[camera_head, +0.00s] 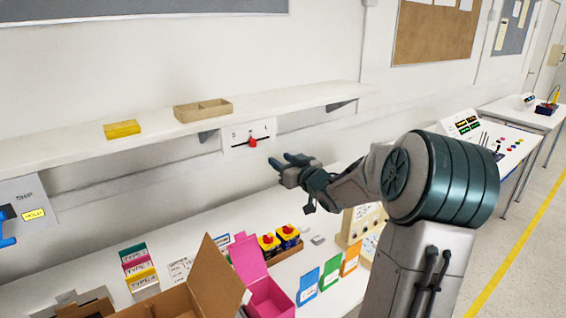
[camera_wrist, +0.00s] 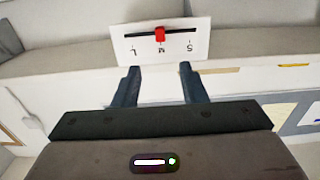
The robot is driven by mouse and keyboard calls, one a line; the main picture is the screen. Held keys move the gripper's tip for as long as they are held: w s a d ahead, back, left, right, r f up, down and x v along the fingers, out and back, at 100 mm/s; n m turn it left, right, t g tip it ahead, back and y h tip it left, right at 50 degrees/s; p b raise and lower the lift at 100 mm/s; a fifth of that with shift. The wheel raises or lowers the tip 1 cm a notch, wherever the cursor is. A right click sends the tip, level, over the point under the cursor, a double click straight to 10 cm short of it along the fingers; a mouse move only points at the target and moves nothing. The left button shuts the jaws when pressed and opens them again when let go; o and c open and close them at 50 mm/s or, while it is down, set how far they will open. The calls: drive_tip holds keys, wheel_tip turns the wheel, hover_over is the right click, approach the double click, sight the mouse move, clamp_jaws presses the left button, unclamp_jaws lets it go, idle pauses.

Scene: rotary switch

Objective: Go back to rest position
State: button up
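A white switch panel (camera_head: 241,136) with letters and a dark slot is on the wall under the shelf. Its red knob (camera_head: 252,142) points down in the head view. In the wrist view the panel (camera_wrist: 187,50) appears upside down, with the letters L, M and S, and the red knob (camera_wrist: 160,34) is at the M. My gripper (camera_head: 287,163) is to the lower right of the panel in the head view. Its two dark fingers are apart in the wrist view (camera_wrist: 157,82), with nothing between them, and they are clear of the knob.
A shelf (camera_head: 290,98) above the panel holds a yellow box (camera_head: 122,129) and a tan tray (camera_head: 203,110). Below, a workbench carries an open cardboard box (camera_head: 215,280), a pink box (camera_head: 268,297), yellow-and-red switches (camera_head: 287,237) and coloured cards. A second table (camera_head: 515,150) stands at the right.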

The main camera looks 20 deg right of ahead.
drive_tip(key=s+a+f+g+h, duration=0.1)
drive_tip(key=s+a+f+g, duration=0.2)
drive_tip(key=s, duration=0.8)
drive_tip(key=s+a+f+m+g+h, duration=0.1)
drive_tip(key=s+a+f+g, duration=0.2)
drive_tip(key=s+a+g, duration=0.3)
drive_tip(key=s+a+f+m+g+h, duration=0.1)
drive_tip(key=s+a+f+g, duration=0.2)
drive_tip(key=s+a, duration=0.6)
drive_tip(key=s+g, duration=0.2)
drive_tip(key=s, duration=0.6)
drive_tip(key=shift+s+f+g, duration=0.15)
drive_tip(key=shift+s+g, duration=0.15)
drive_tip(key=shift+s, duration=0.1)
